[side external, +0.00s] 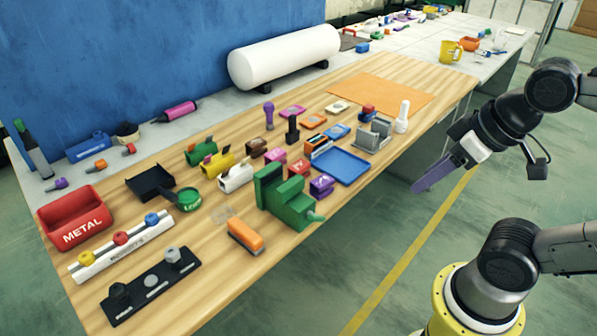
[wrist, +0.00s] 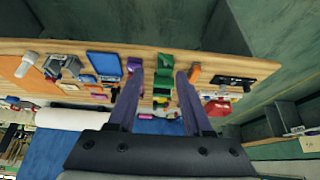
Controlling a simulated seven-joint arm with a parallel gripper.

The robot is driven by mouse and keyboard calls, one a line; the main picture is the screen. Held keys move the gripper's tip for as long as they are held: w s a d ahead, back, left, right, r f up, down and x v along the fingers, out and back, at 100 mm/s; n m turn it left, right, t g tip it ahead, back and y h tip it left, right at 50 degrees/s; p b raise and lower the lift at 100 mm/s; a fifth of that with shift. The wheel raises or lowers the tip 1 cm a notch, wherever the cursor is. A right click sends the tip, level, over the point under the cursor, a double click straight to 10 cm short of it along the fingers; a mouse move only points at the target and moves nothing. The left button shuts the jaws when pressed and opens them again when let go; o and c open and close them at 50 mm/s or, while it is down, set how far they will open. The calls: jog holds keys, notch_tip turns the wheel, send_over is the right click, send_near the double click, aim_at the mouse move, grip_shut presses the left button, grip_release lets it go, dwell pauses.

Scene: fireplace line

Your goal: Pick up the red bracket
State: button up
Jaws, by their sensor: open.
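A small red block-like piece (side external: 298,168) with pale marks on its face sits on the wooden bench in the side view, between a pink piece (side external: 275,155) and a purple piece (side external: 321,186). It may be the red bracket; its exact shape is too small to tell. I cannot pick it out surely in the wrist view. My gripper (side external: 432,180) hangs in the air off the bench's right edge, well apart from the red piece. In the wrist view my gripper (wrist: 160,73) has its two purple fingers apart with nothing held between them.
A green vise (side external: 285,200) stands in front of the red piece, with a blue tray (side external: 341,166) to its right. A red METAL bin (side external: 75,218) is at the left. Several small tools crowd the bench. The orange mat (side external: 380,95) is mostly bare.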

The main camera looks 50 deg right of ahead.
dwell(0.3)
jog(key=o, duration=0.8)
jog(key=shift+s, duration=0.1)
